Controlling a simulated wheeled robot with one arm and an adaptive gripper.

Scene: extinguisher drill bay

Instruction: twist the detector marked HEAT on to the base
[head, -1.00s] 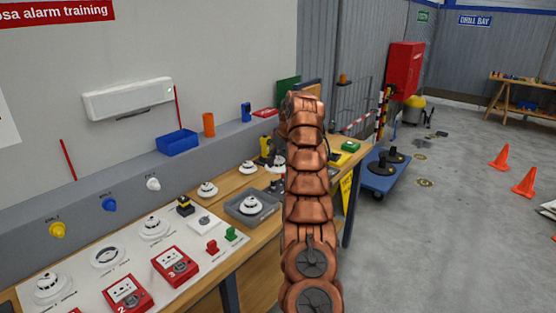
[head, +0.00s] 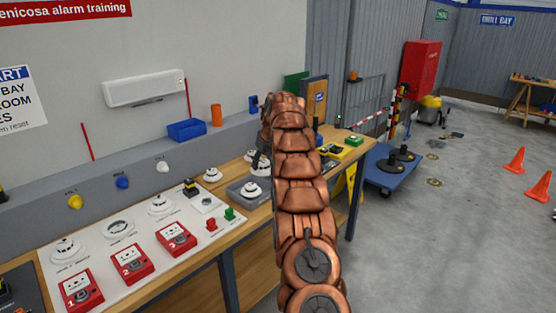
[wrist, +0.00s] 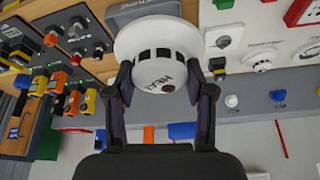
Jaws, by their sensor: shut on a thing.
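The white round detector marked HEAT (wrist: 165,72) is between the two fingers of my gripper (wrist: 167,84) in the wrist view, its lettering facing the camera. My gripper is shut on it. In the head view my gripper (head: 261,152) is over the bench, beyond the grey tray, partly hidden by my arm. A flat white ring with a dark inner arc, which looks like the bare base (head: 118,229), is on the white panel between two fitted detectors. The base is well to the left of my gripper, and the held detector is apart from it.
Fitted detectors (head: 67,251) and (head: 160,206) flank the base. Red call points (head: 132,264) line the panel's front. A loose detector (head: 213,174) and a grey tray (head: 234,191) holding another stand on the bench. A blue trolley (head: 385,180) is on the floor at right.

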